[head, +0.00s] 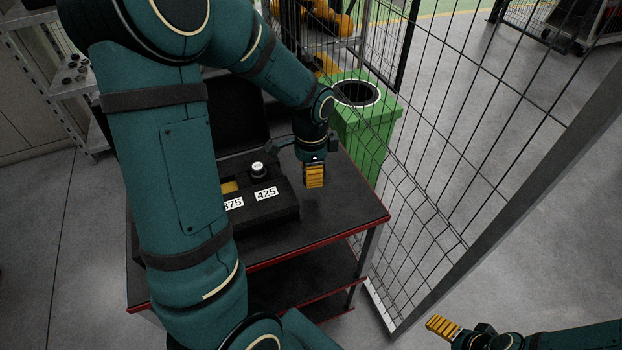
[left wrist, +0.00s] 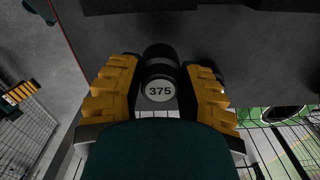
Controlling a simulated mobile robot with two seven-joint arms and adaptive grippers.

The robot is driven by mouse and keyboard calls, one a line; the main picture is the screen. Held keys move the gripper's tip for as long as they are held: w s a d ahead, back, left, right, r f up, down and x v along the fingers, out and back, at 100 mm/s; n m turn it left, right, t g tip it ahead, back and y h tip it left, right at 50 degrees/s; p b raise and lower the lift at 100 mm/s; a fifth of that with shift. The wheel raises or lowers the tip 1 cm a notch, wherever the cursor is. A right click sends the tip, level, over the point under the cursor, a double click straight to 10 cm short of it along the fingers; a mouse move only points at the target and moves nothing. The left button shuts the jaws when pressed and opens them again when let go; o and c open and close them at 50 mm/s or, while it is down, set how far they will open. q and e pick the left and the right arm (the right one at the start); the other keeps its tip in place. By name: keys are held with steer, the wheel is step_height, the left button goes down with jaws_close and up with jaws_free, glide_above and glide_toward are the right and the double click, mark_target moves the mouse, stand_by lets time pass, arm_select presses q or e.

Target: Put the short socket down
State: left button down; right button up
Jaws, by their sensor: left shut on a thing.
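My left gripper (head: 315,176) is over the right part of the dark cart top (head: 345,210), to the right of the black socket case. In the left wrist view its yellow fingers (left wrist: 160,92) are shut on a black socket (left wrist: 160,58) whose pale end reads 375. The socket is hidden in the head view, and I cannot tell whether it touches the cart top. My right gripper (head: 442,327) is off to the lower right, away from the cart; its opening is unclear.
The open black case (head: 284,208) has labels 375 and 425. Another socket (head: 258,169) stands behind the 425 label, and a yellow patch shows behind 375. A green bin (head: 372,125) and wire fence (head: 440,165) stand to the right. The cart's front right corner is clear.

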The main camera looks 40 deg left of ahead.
arm_select(q)
step_height(320, 180, up, 6)
steer(key=shift+f+p, duration=0.25)
steer(key=shift+p, duration=0.1)
steer(key=s+a+n, duration=0.1)
steer(key=s+a, duration=0.1)
steer(key=s+a+r+n+p, duration=0.1)
steer(key=s+a+n, duration=0.1)
steer(key=a, duration=0.1)
steer(key=s+a+r+n, duration=0.1)
steer(key=s+a, duration=0.1)
steer(key=a, duration=0.1)
steer(key=shift+s+a+n, duration=0.15)
steer(key=shift+s+n, duration=0.2)
steer(key=shift+n, duration=0.05)
steer(key=s+a+r+n+p, duration=0.1)
steer(key=s+a+r+n, duration=0.1)
steer(key=s+a+n, duration=0.4)
steer(key=shift+m, duration=0.8)
steer(key=f, duration=0.3)
steer(key=s+f+b, duration=0.1)
steer(key=f, duration=0.5)
steer(key=shift+s+d+f, duration=0.25)
steer(key=shift+s+f, duration=0.05)
steer(key=shift+f, duration=0.1)
steer(key=shift+r, duration=0.1)
steer(key=shift+b, duration=0.3)
